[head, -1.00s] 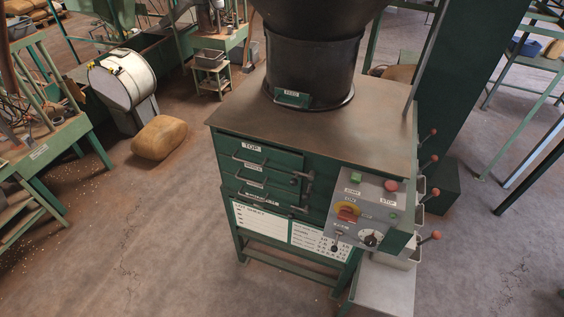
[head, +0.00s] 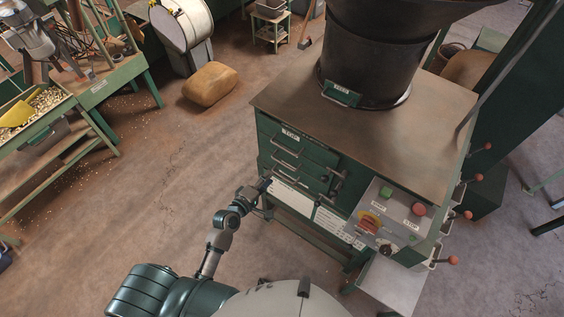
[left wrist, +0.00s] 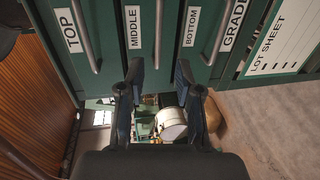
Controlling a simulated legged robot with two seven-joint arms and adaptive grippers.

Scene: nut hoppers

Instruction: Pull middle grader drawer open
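The green grader cabinet (head: 330,210) has a stack of drawers on its front, and all look shut. In the left wrist view the drawers appear sideways, with labels reading TOP, MIDDLE and BOTTOM. The middle drawer's bar handle (left wrist: 158,30) lies in line with the gap between my left gripper's fingers; the top handle (left wrist: 85,40) is left of them and the bottom handle (left wrist: 217,35) right. My left gripper (head: 265,184) is open and empty, close before the drawer fronts at their left side. I cannot tell whether it touches the handle. My right gripper is not in view.
A control panel (head: 388,220) with buttons and a knob sits right of the drawers. Red-knobbed levers (head: 453,260) stick out on the cabinet's right side. A dark hopper (head: 370,60) stands on top. A tan sack (head: 210,83) lies on the floor, with open floor left of the cabinet.

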